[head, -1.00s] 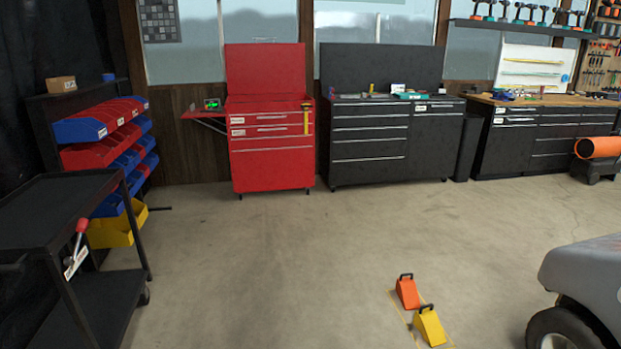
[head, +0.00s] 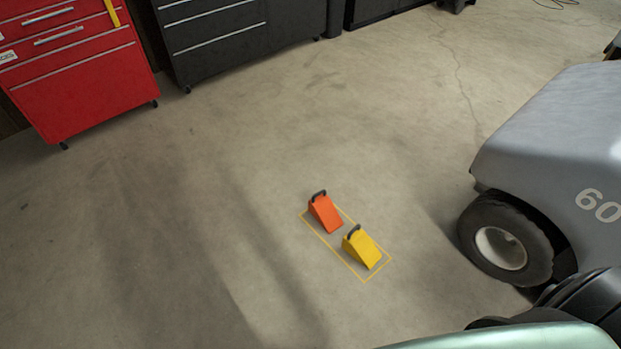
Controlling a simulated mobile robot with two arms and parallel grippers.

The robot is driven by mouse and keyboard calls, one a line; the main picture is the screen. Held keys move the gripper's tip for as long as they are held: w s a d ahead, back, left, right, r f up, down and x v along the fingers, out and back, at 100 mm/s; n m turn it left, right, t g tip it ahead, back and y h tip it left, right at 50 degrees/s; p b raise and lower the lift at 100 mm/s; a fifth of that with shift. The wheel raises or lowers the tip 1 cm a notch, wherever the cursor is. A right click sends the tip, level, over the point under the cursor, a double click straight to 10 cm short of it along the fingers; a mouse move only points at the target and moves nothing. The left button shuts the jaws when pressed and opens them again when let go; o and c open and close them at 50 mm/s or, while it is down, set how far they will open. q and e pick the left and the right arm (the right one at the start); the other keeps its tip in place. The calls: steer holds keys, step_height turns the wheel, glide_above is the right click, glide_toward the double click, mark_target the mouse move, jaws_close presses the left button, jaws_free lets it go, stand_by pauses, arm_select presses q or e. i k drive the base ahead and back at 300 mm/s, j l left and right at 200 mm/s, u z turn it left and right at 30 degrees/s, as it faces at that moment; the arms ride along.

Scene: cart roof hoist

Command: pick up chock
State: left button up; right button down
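Two wedge-shaped chocks with dark handles stand on the floor, side by side inside a yellow outlined rectangle (head: 311,229). The orange chock (head: 326,215) is the farther one, toward the back left. The yellow chock (head: 362,250) is the nearer one, toward the front right. A small gap shows between them. Neither of my grippers shows in the head view, so their state is hidden.
A grey cart (head: 560,130) marked 60 stands to the right, its front wheel (head: 502,248) on the floor beyond the chocks. Red (head: 85,85) and black (head: 225,40) tool cabinets stand at the back left. The floor left of the chocks is clear.

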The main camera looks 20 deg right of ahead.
mark_target(320, 206)
steer(key=i+j, duration=0.1)
steer(key=i, duration=1.05)
